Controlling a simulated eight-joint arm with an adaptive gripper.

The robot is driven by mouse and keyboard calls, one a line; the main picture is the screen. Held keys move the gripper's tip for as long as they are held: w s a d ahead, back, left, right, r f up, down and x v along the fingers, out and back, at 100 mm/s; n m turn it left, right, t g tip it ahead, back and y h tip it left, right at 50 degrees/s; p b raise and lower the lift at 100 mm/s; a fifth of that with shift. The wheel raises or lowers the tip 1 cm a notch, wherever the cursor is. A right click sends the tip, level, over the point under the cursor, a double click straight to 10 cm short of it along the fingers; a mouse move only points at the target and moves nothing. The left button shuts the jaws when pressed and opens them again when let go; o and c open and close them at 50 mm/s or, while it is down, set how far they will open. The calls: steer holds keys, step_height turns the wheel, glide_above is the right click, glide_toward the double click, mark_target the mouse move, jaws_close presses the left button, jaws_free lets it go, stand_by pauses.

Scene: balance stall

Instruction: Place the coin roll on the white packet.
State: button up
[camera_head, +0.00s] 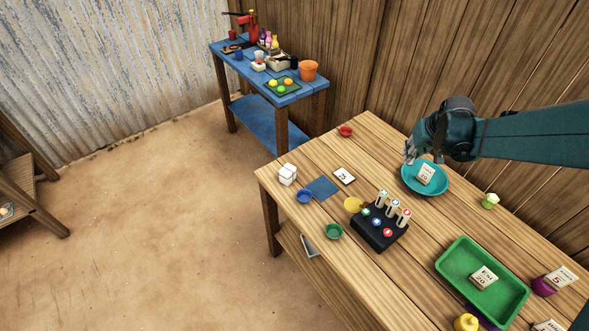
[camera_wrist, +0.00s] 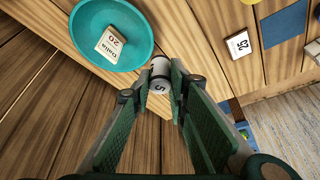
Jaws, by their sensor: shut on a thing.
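My gripper (camera_wrist: 163,82) is shut on the coin roll (camera_wrist: 159,75), a short pale cylinder with a dark band and a 5 on it. In the head view my gripper (camera_head: 408,156) is at the left rim of the teal plate, at the back of the table; the roll is hard to make out there. The white packet (camera_head: 287,174), a small white block with lines across it, sits at the table's left corner, well left of my gripper. In the wrist view a white piece, probably the packet (camera_wrist: 314,50), shows at the right edge.
The teal plate (camera_head: 423,189) bears a card marked 20. Between gripper and packet lie a 25 card (camera_head: 344,176), a blue square (camera_head: 322,188) and a blue bowl (camera_head: 305,196). A red bowl (camera_head: 345,131) stands behind. A black stand (camera_head: 379,232) with upright pegs is in front.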

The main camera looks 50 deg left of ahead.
steer(key=s+a+r+n+g+y+p, duration=0.1)
steer(key=s+a+n, duration=0.7)
steer(key=s+a, duration=2.1)
steer(key=s+r+g, duration=0.1)
steer(key=s+g, duration=0.1)
steer(key=s, duration=0.2)
steer(key=shift+a+r, duration=0.2)
steer(key=shift+a, duration=0.15)
steer(key=shift+f, duration=0.15)
glide_toward(284, 166)
steer(key=shift+a, duration=0.65)
steer(key=shift+f, duration=1.75)
steer(key=shift+f, duration=0.2)
